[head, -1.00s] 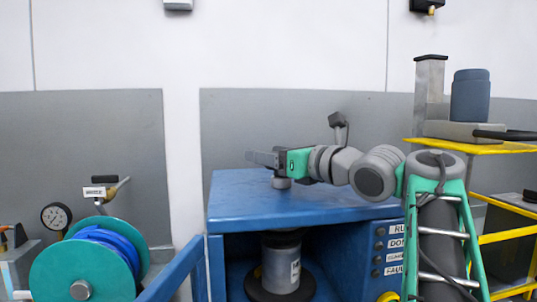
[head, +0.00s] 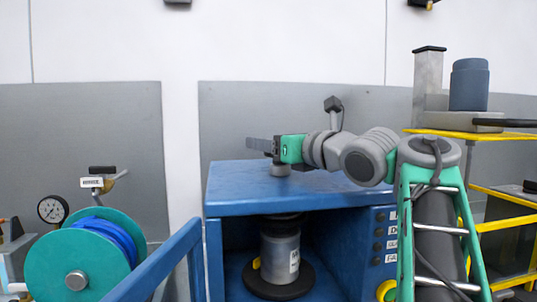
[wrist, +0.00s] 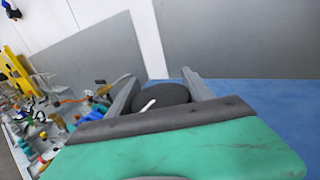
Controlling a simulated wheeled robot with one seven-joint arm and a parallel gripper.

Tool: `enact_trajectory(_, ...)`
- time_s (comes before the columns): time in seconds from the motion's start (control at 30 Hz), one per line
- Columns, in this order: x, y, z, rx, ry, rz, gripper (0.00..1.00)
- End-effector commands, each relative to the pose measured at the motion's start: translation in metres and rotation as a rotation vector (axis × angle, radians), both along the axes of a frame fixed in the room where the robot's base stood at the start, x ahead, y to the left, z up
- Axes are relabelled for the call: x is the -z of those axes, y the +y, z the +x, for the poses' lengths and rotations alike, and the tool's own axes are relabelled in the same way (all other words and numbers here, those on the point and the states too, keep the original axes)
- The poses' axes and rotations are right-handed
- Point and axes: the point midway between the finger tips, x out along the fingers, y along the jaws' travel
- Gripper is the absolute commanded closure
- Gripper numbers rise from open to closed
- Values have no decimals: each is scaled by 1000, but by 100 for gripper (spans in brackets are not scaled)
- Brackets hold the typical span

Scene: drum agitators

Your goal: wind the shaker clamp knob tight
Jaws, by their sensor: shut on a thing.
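The shaker is a blue cabinet (head: 340,185) with an open bay. A grey can (head: 280,250) stands in the bay on a dark round plate (head: 268,285), with a dark disc on its top. The clamp knob, a dark round knob with a white mark (wrist: 165,97), shows in the wrist view between my fingers. In the head view only a grey collar (head: 281,169) shows under my gripper on the cabinet's top. My gripper (head: 258,144) is level above the top and shut on the knob. Its fingers (wrist: 160,95) flank the knob in the wrist view.
A teal hose reel (head: 50,268) and a pressure gauge (head: 52,209) are at left. A yellow-framed stand (head: 475,137) with a dark blue container (head: 469,86) is at right. The cabinet top around the knob is clear.

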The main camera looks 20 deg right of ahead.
Motion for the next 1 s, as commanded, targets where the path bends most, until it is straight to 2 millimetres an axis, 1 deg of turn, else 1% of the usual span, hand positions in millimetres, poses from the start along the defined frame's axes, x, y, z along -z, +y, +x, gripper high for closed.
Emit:
enact_trajectory(0.03,8,2,-1,25,-7,-3,81)
enact_trajectory(0.1,9,0,0,72,-7,-2,81)
enact_trajectory(0.3,9,-3,1,216,-6,0,81)
enact_trajectory(0.53,5,-8,1,345,-3,2,81)
enact_trajectory(0.7,3,-11,1,407,-2,1,81)
enact_trajectory(1.0,0,-15,1,447,-2,0,81)
